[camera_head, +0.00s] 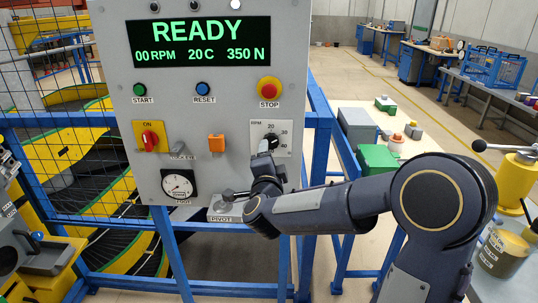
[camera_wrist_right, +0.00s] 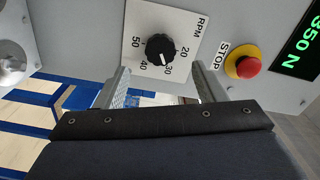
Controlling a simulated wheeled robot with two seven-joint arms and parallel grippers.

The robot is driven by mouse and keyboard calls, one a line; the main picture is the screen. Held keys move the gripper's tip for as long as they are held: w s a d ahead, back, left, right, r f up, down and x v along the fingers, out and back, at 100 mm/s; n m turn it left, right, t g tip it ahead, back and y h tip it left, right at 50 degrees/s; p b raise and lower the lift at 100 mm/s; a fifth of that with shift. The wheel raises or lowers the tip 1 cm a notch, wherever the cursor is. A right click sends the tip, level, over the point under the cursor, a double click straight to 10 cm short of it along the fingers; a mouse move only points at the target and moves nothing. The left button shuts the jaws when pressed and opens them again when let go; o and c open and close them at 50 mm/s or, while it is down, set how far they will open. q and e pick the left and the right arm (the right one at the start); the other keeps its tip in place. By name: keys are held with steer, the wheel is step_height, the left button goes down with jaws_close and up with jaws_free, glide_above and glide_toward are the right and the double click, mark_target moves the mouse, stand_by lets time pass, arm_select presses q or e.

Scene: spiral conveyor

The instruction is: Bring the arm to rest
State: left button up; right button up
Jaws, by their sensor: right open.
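My right arm comes in from the right in the head view and reaches across to the lower right of the grey control panel (camera_head: 215,110). My right gripper (camera_head: 264,150) is just below the black RPM knob (camera_head: 270,140). In the right wrist view the gripper (camera_wrist_right: 158,85) is open, its two fingers apart with nothing between them. The knob (camera_wrist_right: 160,48) sits on its white plate beyond the fingertips, apart from them. Its white mark points near 30. My left gripper is not in view.
The panel carries a READY display (camera_head: 200,42), a red stop button (camera_head: 269,88), a yellow switch (camera_head: 149,138) and a gauge (camera_head: 179,187). A blue frame (camera_head: 318,130) stands around it.

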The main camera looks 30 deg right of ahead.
steer(key=shift+s+a, duration=0.3)
steer(key=shift+s, duration=0.15)
steer(key=s+a+n+g+y+p, duration=0.2)
steer(key=s+a+n+y, duration=0.8)
steer(key=s+n+y, duration=0.2)
steer(key=s+a+f+n+g+p, duration=0.1)
steer(key=s+f+n+g, duration=0.2)
steer(key=s, duration=0.6)
steer(key=s+a+f+n+g+y, duration=0.1)
steer(key=s+f+n+g, duration=0.3)
steer(key=s, duration=0.5)
steer(key=shift+s+f+g+p, duration=0.35)
steer(key=shift+f+g, duration=0.05)
steer(key=shift+f, duration=0.2)
